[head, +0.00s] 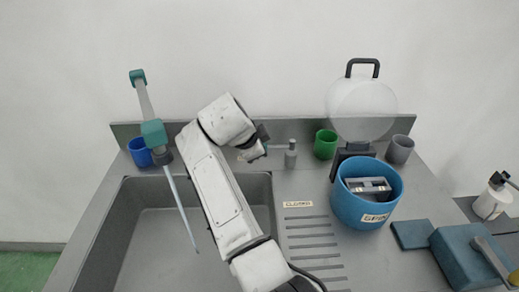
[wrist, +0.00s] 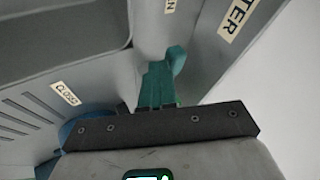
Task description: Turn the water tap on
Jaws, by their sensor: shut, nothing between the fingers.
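The tall tap (head: 146,100) stands at the sink's back left, with teal joints and a dark nozzle. A thin pale blue stream (head: 182,205) runs from the nozzle down into the sink. A small grey fixture (head: 291,152) with a short sideways arm stands at the counter's back, in the middle. My gripper (head: 262,150) is just left of this fixture, shut and empty, near the end of its arm. I cannot tell whether they touch. In the wrist view my shut teal fingers (wrist: 160,85) rise above the dark bar; the fixture is not clear there.
The grey sink (head: 105,225) lies left, partly behind my arm. A blue bucket (head: 352,205) holding a grey item stands right of the drain grooves. Blue (head: 140,152), green (head: 325,144) and grey (head: 400,149) cups stand along the back. A label (wrist: 240,20) ending in "TER" shows.

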